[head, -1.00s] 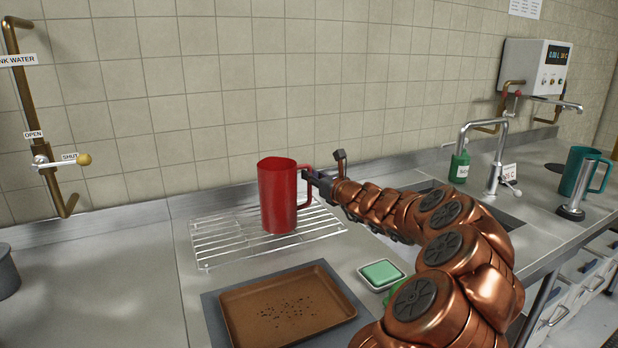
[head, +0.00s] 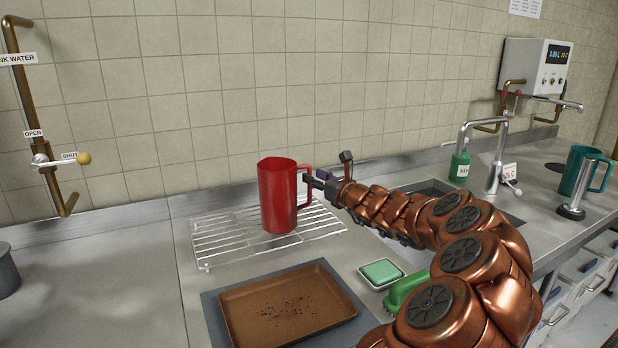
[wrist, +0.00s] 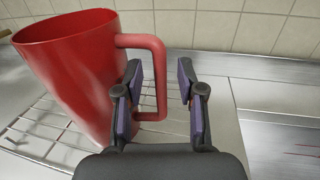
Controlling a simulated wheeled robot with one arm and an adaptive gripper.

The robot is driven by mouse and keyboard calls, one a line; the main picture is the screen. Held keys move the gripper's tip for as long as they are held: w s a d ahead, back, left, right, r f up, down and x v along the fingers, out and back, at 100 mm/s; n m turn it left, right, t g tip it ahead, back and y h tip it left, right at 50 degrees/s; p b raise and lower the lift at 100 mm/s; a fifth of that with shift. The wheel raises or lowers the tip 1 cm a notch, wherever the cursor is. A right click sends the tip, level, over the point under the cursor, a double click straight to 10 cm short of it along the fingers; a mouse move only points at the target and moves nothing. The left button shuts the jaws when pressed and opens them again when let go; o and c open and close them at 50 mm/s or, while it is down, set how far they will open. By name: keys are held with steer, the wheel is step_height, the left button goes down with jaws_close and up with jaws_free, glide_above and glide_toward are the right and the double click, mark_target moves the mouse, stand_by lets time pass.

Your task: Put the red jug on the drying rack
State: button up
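The red jug (head: 278,197) stands upright on the wire drying rack (head: 215,243), toward its right half, with its handle pointing right. My gripper (head: 316,180) is at the handle side of the jug. In the wrist view, my gripper (wrist: 160,95) is open, its two purple-padded fingers apart. The jug (wrist: 70,70) fills the left of that view. The upright of its handle shows beyond and partly between the fingertips, nearer the left finger. I cannot tell whether that finger touches it.
A brown baking tray (head: 335,318) lies on a grey mat in front of the rack. A green soap block in a dish (head: 381,273) and a green brush (head: 405,289) lie under my arm. A sink, tap (head: 497,160) and teal jug (head: 578,170) are at right.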

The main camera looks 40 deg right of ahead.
steer(key=s, duration=1)
steer(key=shift+a+b, duration=0.25)
steer(key=shift+b, duration=0.05)
